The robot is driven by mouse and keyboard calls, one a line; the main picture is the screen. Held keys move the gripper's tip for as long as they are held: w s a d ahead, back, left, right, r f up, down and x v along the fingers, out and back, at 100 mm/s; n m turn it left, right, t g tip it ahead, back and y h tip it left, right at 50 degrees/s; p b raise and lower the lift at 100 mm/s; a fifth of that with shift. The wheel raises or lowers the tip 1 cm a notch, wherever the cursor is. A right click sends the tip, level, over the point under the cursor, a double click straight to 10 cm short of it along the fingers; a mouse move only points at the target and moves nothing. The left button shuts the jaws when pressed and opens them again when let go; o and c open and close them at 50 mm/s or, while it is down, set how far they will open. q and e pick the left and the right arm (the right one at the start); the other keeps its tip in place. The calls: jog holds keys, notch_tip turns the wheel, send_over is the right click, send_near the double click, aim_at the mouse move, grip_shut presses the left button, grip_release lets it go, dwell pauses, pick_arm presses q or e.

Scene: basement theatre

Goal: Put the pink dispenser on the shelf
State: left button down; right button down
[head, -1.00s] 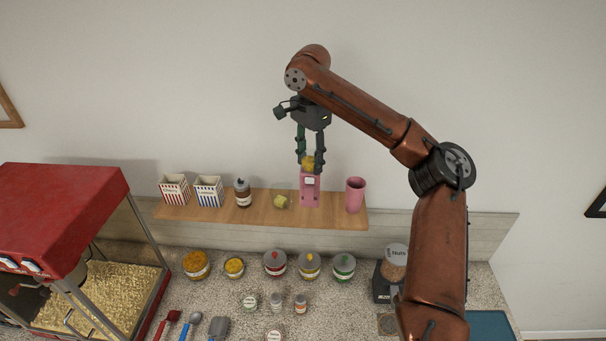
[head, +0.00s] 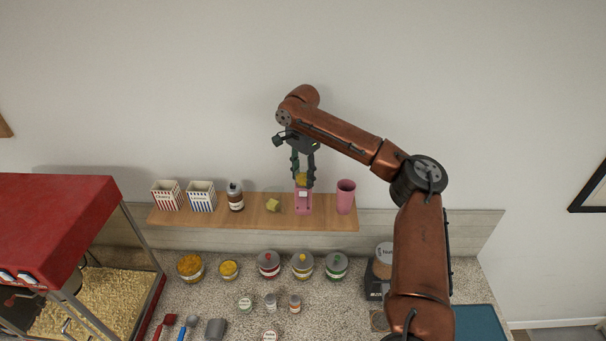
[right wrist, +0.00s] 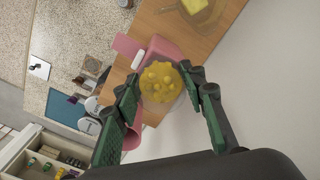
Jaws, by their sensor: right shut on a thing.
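The pink dispenser (head: 303,203) is upright at the wooden shelf (head: 250,219), between a small yellow-green item and a pink cup. Its yellow top (head: 301,180) is between the fingers of my right gripper (head: 303,184), which comes down from above and is shut on it. In the right wrist view the dispenser's yellow, bumpy top (right wrist: 161,83) lies between the two green fingers (right wrist: 166,92), with its pink body behind. Whether its base touches the shelf board is hard to tell. My left gripper is not in view.
The shelf also holds striped boxes (head: 202,196), a dark bottle (head: 235,197), a yellow-green item (head: 273,205) and a pink cup (head: 345,197). Below, jars (head: 302,265) stand on the speckled counter. A red popcorn machine (head: 60,225) stands at left.

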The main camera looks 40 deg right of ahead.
jog(key=shift+a+f, duration=0.1)
jog(key=c, duration=1.2)
grip_release()
jog(key=shift+c, duration=0.2)
jog(key=shift+w, duration=0.1)
jog(key=shift+r, duration=0.55)
notch_tip(320, 180, up, 5)
jog(key=shift+r+b, duration=0.1)
jog(key=shift+b, duration=0.95)
notch_tip(320, 180, up, 6)
jog(key=shift+f+p, duration=0.1)
jog(key=shift+p, duration=0.4)
